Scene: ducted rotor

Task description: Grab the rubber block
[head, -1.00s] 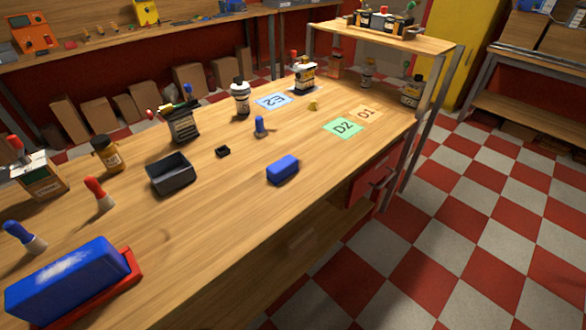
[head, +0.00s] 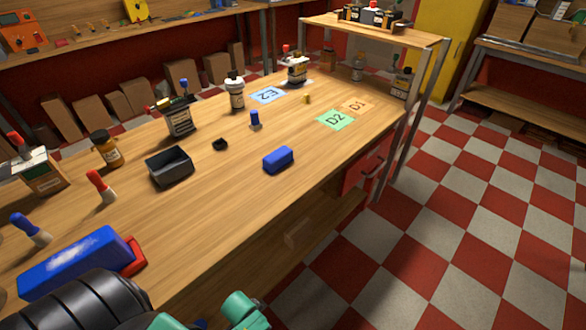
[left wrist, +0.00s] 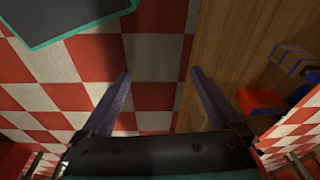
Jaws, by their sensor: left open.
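A small blue block (head: 278,160), which looks like the rubber block, lies on the wooden bench (head: 215,205) near its front edge. My left arm comes in at the bottom of the head view, partly in front of the bench corner. In the left wrist view my left gripper (left wrist: 160,80) has its two fingers spread, with nothing between them and the checkered floor behind. The small blue block is not clearly seen there. My right gripper is not in view.
Bottles and droppers line the bench. Green D2 card (head: 336,120) lies to the right. Bare wood surrounds the small block.

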